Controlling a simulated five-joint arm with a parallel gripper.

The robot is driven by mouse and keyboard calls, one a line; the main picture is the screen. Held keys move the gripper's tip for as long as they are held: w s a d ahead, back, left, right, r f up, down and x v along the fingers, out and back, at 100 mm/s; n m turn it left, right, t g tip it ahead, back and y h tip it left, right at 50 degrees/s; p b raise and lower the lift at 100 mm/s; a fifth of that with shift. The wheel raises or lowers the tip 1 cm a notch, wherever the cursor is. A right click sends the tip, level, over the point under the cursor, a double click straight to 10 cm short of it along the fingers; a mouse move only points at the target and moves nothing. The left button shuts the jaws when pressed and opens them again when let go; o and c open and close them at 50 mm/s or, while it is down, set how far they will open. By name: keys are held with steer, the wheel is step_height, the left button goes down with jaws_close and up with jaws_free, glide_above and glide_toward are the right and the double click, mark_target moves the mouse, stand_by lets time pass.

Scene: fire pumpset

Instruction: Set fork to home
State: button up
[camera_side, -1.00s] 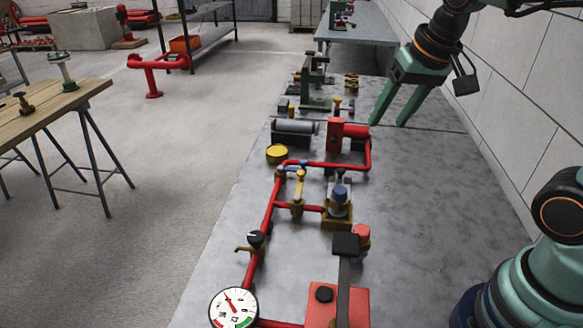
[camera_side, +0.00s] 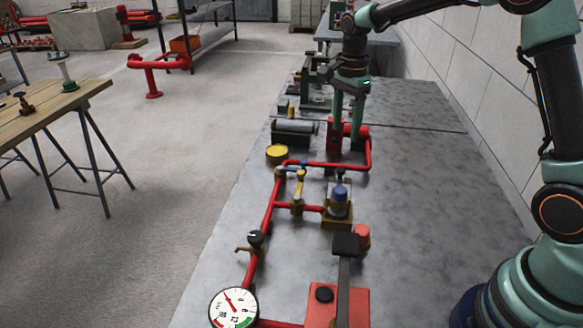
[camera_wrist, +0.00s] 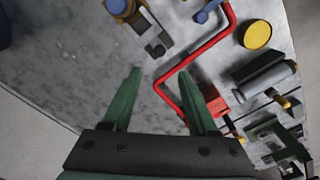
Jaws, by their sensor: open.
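No part is clearly identifiable as the fork; I cannot tell which one it is. In the wrist view my gripper (camera_wrist: 159,73) is open over the grey bench, and the red block (camera_wrist: 213,101) lies beside the right finger, partly hidden. A green machine (camera_side: 317,98) stands behind on the bench; it also shows in the wrist view (camera_wrist: 286,141).
Red piping (camera_side: 268,212) runs along the bench, with a yellow-capped part (camera_side: 277,153), a blue-topped valve (camera_side: 339,198) and a white gauge (camera_side: 233,307). A grey cylinder (camera_side: 293,129) lies left of the red block. The bench's right side (camera_side: 440,220) is clear.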

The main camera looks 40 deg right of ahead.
mark_target(341, 169)
step_height(341, 169, down, 11)
steer(key=shift+f, duration=0.15)
stand_by(0.4)
jaws_close()
